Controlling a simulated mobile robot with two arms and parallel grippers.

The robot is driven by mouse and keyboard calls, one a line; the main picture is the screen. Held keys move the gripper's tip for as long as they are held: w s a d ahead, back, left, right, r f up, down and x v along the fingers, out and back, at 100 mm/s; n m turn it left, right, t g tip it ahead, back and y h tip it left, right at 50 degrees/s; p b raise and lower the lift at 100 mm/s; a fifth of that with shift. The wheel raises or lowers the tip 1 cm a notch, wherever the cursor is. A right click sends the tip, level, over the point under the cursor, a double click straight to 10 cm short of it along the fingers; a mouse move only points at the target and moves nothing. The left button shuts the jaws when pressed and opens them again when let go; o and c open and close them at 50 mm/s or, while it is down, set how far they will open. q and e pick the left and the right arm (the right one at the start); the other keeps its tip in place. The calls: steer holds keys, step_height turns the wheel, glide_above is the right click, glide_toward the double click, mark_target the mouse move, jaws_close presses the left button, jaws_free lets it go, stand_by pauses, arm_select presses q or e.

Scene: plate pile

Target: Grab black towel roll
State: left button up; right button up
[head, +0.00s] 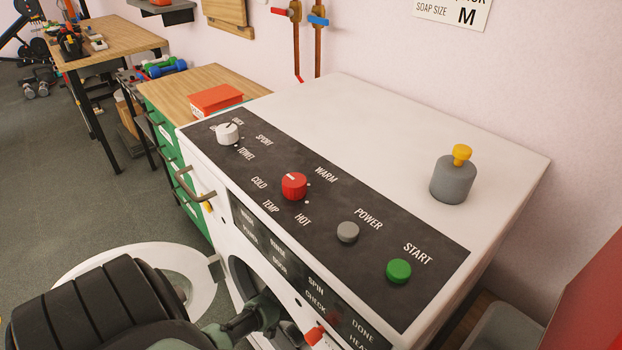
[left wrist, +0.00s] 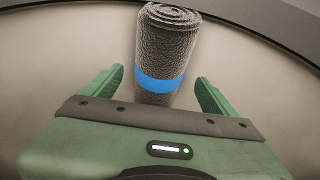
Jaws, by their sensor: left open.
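The black towel roll (left wrist: 165,50) shows in the left wrist view, dark and textured with a blue band (left wrist: 161,85) around it. Its spiral end faces the top of the picture. My left gripper (left wrist: 160,88) is open, with one green finger on each side of the roll's banded part. Gaps show between the fingers and the roll. In the head view my left arm (head: 90,310) reaches to the round opening in the front of the washing machine (head: 400,130). The roll is hidden in that view. My right gripper is in neither view.
The washer's open round door (head: 75,262) stands out at the left of the opening. A grey bottle with a yellow cap (head: 453,182) stands on the washer top. A red box (head: 215,99) lies on the green cabinet beside it.

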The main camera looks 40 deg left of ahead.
arm_select(q)
steer(key=x, duration=0.2)
steer(key=shift+w+f+b, duration=0.15)
steer(key=shift+f+b, duration=0.2)
steer(key=shift+f, duration=0.05)
steer(key=shift+w+f, duration=0.1)
steer(key=shift+f, duration=0.05)
steer(key=c, duration=1.6)
steer(key=shift+c, duration=0.2)
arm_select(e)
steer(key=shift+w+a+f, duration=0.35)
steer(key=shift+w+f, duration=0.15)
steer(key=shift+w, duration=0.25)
